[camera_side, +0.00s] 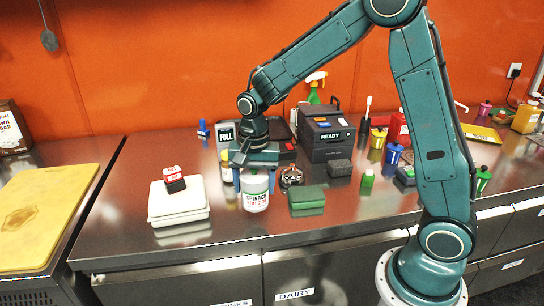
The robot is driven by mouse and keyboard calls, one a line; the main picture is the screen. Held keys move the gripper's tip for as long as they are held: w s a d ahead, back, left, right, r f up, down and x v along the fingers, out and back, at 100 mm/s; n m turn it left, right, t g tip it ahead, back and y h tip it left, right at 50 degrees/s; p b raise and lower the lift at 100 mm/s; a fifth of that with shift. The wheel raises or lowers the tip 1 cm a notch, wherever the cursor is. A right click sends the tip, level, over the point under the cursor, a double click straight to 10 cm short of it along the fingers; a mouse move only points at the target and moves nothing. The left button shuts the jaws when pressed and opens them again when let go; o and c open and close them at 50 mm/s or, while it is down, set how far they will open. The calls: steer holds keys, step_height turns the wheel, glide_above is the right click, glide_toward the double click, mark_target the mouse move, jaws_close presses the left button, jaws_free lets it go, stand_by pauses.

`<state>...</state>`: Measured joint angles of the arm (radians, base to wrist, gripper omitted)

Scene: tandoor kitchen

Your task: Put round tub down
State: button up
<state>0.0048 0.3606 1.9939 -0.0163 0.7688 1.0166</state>
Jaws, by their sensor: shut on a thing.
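The round tub (255,196) is white with a lid and green and red lettering that reads "SPINACH". It is upright near the middle of the steel counter. My gripper (254,178) points down over it, with its blue fingers on either side of the tub's upper part, shut on it. The tub's base appears at or very near the counter top; I cannot tell whether it touches.
A white scale-like box (178,203) with a red and black block (174,180) stands left of the tub. A green block (306,198) lies close on the right, and a round metal item (291,177) sits behind it. A black printer-like machine (327,137) stands farther back. Bare counter lies in front.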

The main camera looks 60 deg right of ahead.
mark_target(255, 200)
steer(key=shift+f, duration=0.5)
steer(key=shift+f, duration=2.1)
steer(key=shift+f, duration=0.2)
steer(key=o, duration=1.2)
steer(key=shift+c, duration=0.2)
steer(key=shift+r, duration=0.15)
step_height(255, 200, up, 12)
steer(key=shift+s+r, duration=0.1)
steer(key=shift+s, duration=0.05)
